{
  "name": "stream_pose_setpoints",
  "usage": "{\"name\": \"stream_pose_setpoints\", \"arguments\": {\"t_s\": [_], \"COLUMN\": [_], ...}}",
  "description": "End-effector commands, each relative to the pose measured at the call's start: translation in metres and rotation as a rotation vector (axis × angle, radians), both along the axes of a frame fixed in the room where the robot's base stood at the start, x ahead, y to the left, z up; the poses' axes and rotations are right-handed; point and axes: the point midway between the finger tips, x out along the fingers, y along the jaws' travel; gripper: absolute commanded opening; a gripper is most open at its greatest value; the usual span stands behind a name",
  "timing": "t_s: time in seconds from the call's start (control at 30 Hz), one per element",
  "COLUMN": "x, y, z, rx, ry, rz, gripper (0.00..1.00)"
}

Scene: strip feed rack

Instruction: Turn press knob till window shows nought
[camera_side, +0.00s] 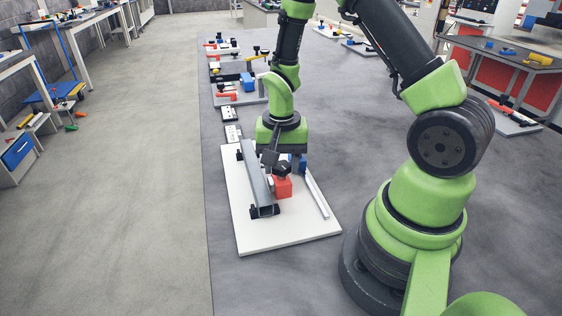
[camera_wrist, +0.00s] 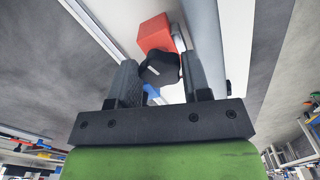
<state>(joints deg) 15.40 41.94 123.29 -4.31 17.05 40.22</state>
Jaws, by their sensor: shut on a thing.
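My gripper (camera_wrist: 159,72) is shut on a black lobed knob (camera_wrist: 161,67), which sits between its two fingers in the wrist view. A white line marks the knob's top. The knob (camera_side: 282,170) also shows in the side view, just above a red block (camera_side: 283,188). The red block (camera_wrist: 155,34) is beyond the knob in the wrist view. A blue block (camera_side: 299,162) stands behind the gripper, and a bit of it shows under the knob in the wrist view. I cannot make out a window or any figure in either view.
A white board (camera_side: 267,237) carries the work. A long grey rail (camera_side: 255,177) with black end brackets runs left of the red block, and a thin light strip (camera_side: 317,194) lies on the right. Other fixtures (camera_side: 238,90) stand farther back. The grey table in front is clear.

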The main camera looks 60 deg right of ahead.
Motion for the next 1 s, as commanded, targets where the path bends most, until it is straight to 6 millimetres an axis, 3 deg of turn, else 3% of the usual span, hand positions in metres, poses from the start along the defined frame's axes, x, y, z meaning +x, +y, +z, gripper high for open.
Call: {"name": "stream_pose_setpoints", "arguments": {"t_s": [1.0], "x": [-0.0032], "y": [-0.0031], "z": [0.0006], "rx": [0.002], "ry": [0.002], "rz": [0.963], "gripper": [0.20]}}
